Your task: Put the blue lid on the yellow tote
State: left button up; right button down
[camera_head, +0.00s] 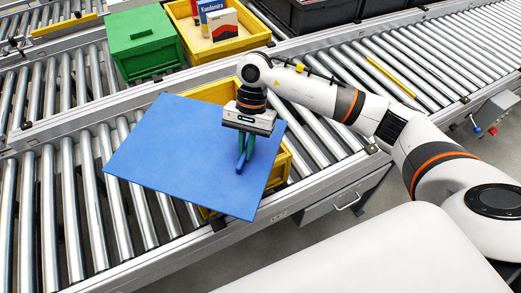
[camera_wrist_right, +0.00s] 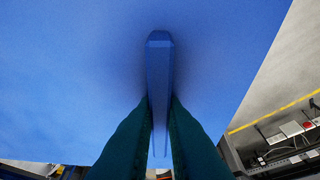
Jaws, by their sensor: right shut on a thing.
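The blue lid (camera_head: 185,148) is a large flat sheet with a raised handle bar, which shows in the right wrist view (camera_wrist_right: 159,85). My right gripper (camera_head: 243,160) is shut on this handle, with a teal finger on each side of it. The lid is turned relative to the yellow tote (camera_head: 285,165) and covers much of it. The tote sits on the roller conveyor, and parts of its walls show past the lid's right and far edges. The lid's left part reaches out over the rollers. I cannot tell whether lid and rim touch. My left gripper is in neither view.
A green lidded box (camera_head: 142,42) and another yellow tote (camera_head: 250,38) with small boxes stand on the far conveyor. Dark crates (camera_head: 310,14) are at the back. A control box with buttons (camera_head: 490,115) is at the right. Bare rollers (camera_head: 60,215) lie left of the lid.

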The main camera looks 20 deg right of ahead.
aim_at(235, 143)
jog(key=w+f+m+t, duration=0.1)
jog(key=w+m, duration=0.1)
jog(key=w+f+m+t+y, duration=0.1)
jog(key=w+f+m, duration=0.1)
jog(key=m, duration=0.1)
jog(key=w+f+m, duration=0.1)
jog(key=m, duration=0.2)
jog(key=shift+w+a+f+t+p, duration=0.2)
jog(key=shift+w+a+t+p, duration=0.1)
jog(key=shift+w+a+t, duration=0.1)
jog(key=shift+w+d+f+m, duration=0.15)
jog(key=shift+w+f+m, duration=0.1)
jog(key=shift+m, duration=0.25)
jog(key=shift+b, duration=0.65)
dwell(0.4)
jog(key=shift+f+b, duration=0.95)
jog(key=shift+b, duration=0.05)
dwell(0.4)
jog(key=c, duration=1)
grip_release()
jog(key=shift+s+f, duration=0.1)
jog(key=shift+s, duration=0.1)
